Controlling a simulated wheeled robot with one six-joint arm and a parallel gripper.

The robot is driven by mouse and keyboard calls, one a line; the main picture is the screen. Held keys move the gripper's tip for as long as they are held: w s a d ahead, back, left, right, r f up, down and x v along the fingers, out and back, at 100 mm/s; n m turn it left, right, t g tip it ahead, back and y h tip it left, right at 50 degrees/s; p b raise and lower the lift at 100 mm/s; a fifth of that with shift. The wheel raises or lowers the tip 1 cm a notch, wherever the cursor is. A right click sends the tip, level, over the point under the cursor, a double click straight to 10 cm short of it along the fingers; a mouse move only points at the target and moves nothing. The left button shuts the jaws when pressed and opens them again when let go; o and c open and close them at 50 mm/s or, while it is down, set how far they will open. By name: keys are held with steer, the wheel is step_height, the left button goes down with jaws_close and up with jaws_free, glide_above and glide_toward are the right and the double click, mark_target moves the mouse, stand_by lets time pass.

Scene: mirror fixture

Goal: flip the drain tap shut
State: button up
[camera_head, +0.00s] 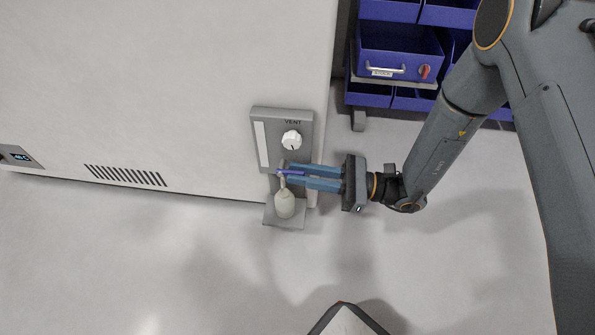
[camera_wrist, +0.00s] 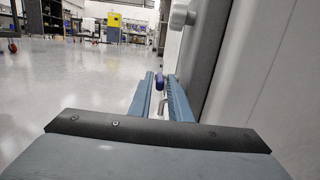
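The drain tap's blue lever (camera_head: 291,172) sticks out sideways below the VENT panel, at the cabinet's lower right corner. My gripper (camera_head: 289,174) reaches in from the right, with one finger on each side of the lever. In the wrist view the lever's blue end (camera_wrist: 159,82) shows between the two separated fingertips (camera_wrist: 161,88). The fingers look open; whether either one touches the lever I cannot tell. The tap's body is partly hidden by the fingers. A pale bottle (camera_head: 284,204) stands upright under the tap.
The grey panel (camera_head: 262,145) carries a white VENT knob (camera_head: 292,140) just above my fingers. The bottle stands on a small grey shelf (camera_head: 275,222). A rack of blue drawers (camera_head: 398,45) stands behind to the right. The floor (camera_head: 160,270) in front is clear.

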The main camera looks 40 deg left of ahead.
steer(key=p+v, duration=0.2)
steer(key=v, duration=0.4)
steer(key=shift+w+d, duration=0.2)
steer(key=shift+d, duration=0.1)
steer(key=shift+r, duration=0.1)
steer(key=s+d+r+n+h+p, duration=0.1)
steer(key=s+d+r+n+h, duration=0.3)
steer(key=r, duration=0.4)
steer(key=s+d+r+n+h+p, duration=0.1)
steer(key=s+d+r+n+h, duration=0.15)
steer(key=r+n+h, duration=0.45)
steer(key=d+r+t+h+p, duration=0.2)
steer(key=d+r+t+p, duration=0.3)
steer(key=d+r+p, duration=1.3)
steer(key=s+d+r+t+h+p, duration=0.1)
steer(key=d+r+t+p, duration=0.5)
steer(key=d+r+p, duration=1.2)
step_height(320, 180, up, 7)
steer(key=h+p, duration=0.1)
steer(key=p, duration=0.4)
steer(key=shift+d+h, duration=0.3)
